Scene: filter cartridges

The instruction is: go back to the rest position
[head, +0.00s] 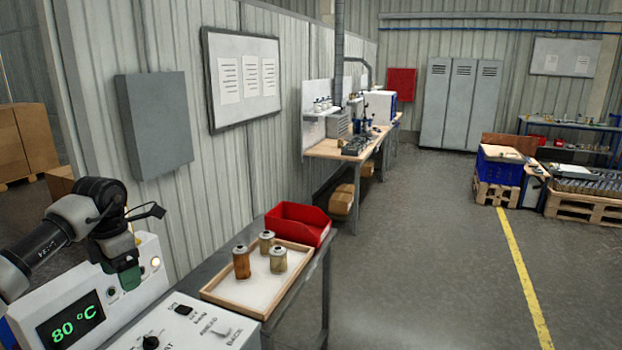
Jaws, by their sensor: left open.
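My left gripper (128,272) is at the lower left, pointing down in front of the white machine (150,262) with a green "80 °C" display. It is open, and I see no cartridge in it. Its fingertips are small and dark, so fine detail is hard to tell. Three filter cartridges stand upright in a wood-rimmed tray (230,308) to the right of the gripper: a brown one (241,263), a pale one at the back (266,242) and a pale one at the right (278,260). My right gripper is not in view.
A control panel (190,325) with a knob and switches lies in front of the tray. A red bin (300,222) stands behind the tray on the grey bench. A grey wall box (155,122) hangs above. The floor (430,250) to the right is clear.

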